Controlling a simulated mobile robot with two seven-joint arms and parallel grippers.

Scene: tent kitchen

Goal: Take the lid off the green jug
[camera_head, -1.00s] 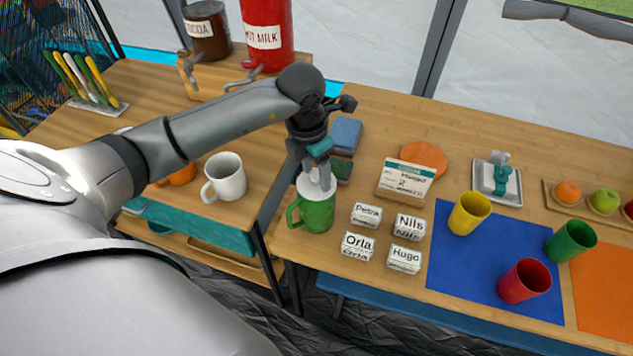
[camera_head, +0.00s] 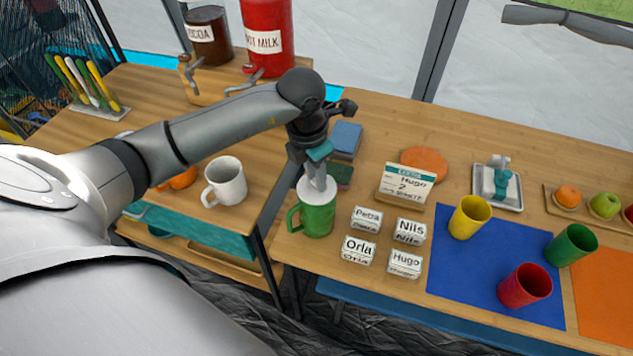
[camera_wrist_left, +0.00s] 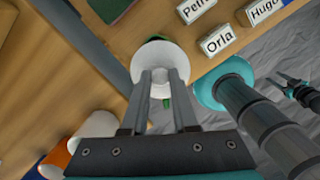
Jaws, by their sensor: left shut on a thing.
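The green jug (camera_head: 318,221) stands upright near the left edge of the right-hand table, its handle to the left. Its white lid (camera_head: 317,199) lies on top. My left gripper (camera_head: 318,184) points down over the jug and is shut on the knob in the middle of the lid. In the left wrist view the two fingers close on the knob of the round white lid (camera_wrist_left: 152,53), with a little green of the jug showing below. The lid looks seated on the jug's rim, and I see no clear gap. My right gripper is not in the head view.
Name blocks (camera_head: 358,250) stand just right of the jug. A white mug (camera_head: 226,184) stands on the left table. A blue mat (camera_head: 470,285) holds yellow and red cups (camera_head: 524,286). A card stand (camera_head: 408,182) is behind the blocks.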

